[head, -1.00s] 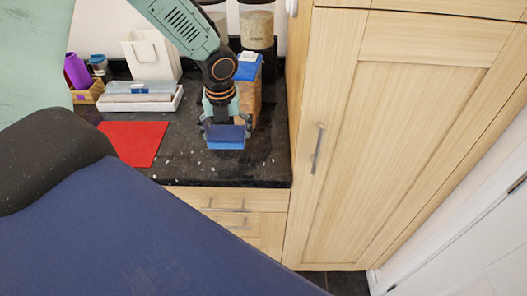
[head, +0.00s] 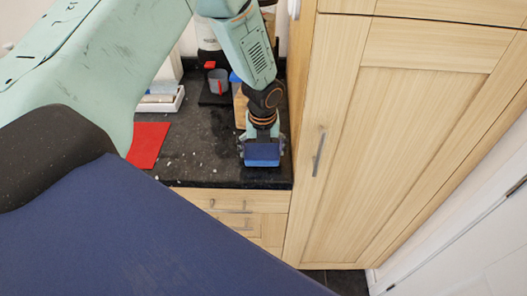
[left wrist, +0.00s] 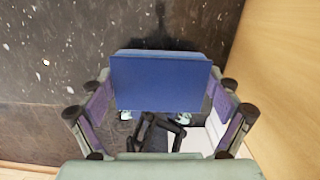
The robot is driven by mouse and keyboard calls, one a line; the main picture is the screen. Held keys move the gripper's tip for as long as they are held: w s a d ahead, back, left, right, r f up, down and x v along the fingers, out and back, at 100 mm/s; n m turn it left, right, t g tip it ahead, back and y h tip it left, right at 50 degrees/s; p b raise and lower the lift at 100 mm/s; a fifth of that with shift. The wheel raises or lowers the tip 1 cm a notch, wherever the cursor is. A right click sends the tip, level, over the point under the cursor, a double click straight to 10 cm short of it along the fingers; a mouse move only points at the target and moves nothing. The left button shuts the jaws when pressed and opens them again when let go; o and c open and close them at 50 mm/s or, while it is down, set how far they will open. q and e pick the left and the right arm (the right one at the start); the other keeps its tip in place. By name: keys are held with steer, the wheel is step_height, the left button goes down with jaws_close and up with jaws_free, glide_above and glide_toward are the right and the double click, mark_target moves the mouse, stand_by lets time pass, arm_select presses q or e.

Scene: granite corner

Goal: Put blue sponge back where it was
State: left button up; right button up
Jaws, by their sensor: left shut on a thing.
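The blue sponge (head: 262,155) is in my left gripper (head: 262,144), near the right end of the dark granite counter in the head view. In the left wrist view the sponge (left wrist: 160,82) sits between the two fingers of the left gripper (left wrist: 160,100), which press on its left and right sides. I cannot tell whether the sponge touches the counter. A red mat (head: 149,143) lies on the counter to the left of the gripper. My right gripper is not in view.
A tall wooden cabinet (head: 380,150) stands just right of the gripper. Behind the arm are a grey mug (head: 218,80), a white tray (head: 162,103) and a wooden block (head: 240,105), partly hidden. Bare granite (head: 205,150) lies between the mat and the gripper.

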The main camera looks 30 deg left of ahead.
arm_select(q)
steer(key=shift+w+d+f, duration=0.1)
steer(key=shift+d+f, duration=0.1)
steer(key=shift+f, duration=0.2)
steer(key=shift+d+f, duration=0.1)
steer(key=shift+d, duration=0.15)
steer(key=shift+a, duration=0.1)
steer(key=shift+f, duration=0.15)
steer(key=o, duration=1.3)
steer(key=shift+a, duration=0.15)
steer(key=shift+c, duration=0.2)
steer(key=shift+o, duration=0.2)
steer(key=shift+d, duration=0.2)
